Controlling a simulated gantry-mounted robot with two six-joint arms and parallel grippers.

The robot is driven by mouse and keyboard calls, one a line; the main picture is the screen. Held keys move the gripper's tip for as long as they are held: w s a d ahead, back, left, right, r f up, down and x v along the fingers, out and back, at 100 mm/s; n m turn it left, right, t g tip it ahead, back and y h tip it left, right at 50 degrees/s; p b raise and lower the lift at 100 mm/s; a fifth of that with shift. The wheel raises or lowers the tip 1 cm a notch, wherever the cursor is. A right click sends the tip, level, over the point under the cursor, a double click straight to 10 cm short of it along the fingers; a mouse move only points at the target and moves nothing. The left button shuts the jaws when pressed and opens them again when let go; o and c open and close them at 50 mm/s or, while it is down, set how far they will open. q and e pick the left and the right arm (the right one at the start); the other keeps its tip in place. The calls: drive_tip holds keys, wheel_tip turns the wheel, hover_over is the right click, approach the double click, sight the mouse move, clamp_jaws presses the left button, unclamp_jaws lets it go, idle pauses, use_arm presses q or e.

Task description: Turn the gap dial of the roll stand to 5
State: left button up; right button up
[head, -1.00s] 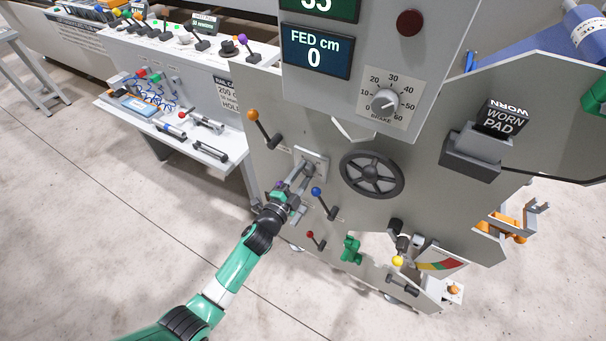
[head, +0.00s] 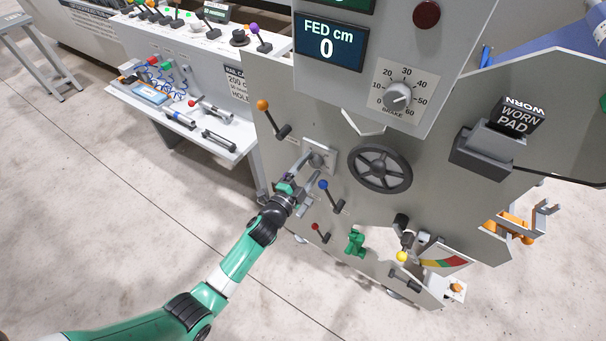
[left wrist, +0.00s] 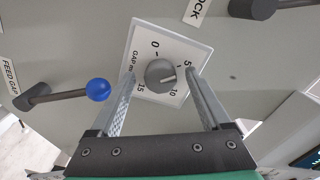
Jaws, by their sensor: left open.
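The gap dial is a grey round knob (left wrist: 160,75) on a white square plate (left wrist: 143,40) marked 0, 5, 10 and 15. In the left wrist view its pale pointer line looks to be between 5 and 10. In the head view the knob (head: 316,159) and plate (head: 327,147) sit on the roll stand's grey panel (head: 345,120). My left gripper (head: 307,170) is open before the dial. In the left wrist view its fingertips (left wrist: 160,75) lie either side of the knob, with gaps visible. My right gripper is not in view.
A blue-tipped lever (head: 325,186) stands close beside my left gripper, and an orange-tipped lever (head: 264,106) is above left. A black handwheel (head: 380,169) is right of the dial. A red-tipped lever (head: 316,227) and green knob (head: 355,241) are lower down.

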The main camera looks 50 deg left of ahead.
use_arm(q)
drive_tip(key=p+v, duration=0.1)
drive_tip(key=v, duration=1)
drive_tip(key=shift+p, duration=0.4)
drive_tip(key=shift+s, duration=0.1)
